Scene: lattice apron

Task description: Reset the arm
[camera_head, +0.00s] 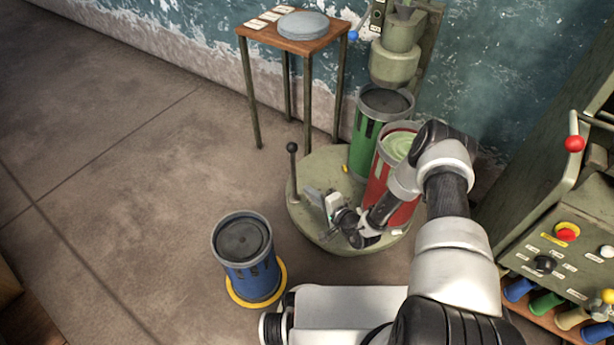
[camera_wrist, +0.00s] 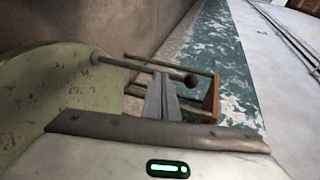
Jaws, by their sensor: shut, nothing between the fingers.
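My gripper (camera_head: 322,203) is in the head view, over the round green turntable (camera_head: 310,222) near its front left part. Its fingers are shut with nothing between them. In the wrist view my gripper (camera_wrist: 162,98) shows its fingers together, pointing toward the lever (camera_wrist: 140,67) with a black ball. That lever (camera_head: 293,175) stands upright at the turntable's left edge in the head view, just left of my gripper and seemingly apart from it. My arm is bent and passes in front of the red canister (camera_head: 378,180), hiding part of it.
A green canister (camera_head: 366,140) stands behind the red one, under a press head (camera_head: 396,62). A blue canister (camera_head: 245,255) stands on a yellow floor ring (camera_head: 262,296). A small table (camera_head: 318,42) holds a grey lid (camera_head: 303,25). A control panel (camera_head: 556,265) is at right. Floor at left is clear.

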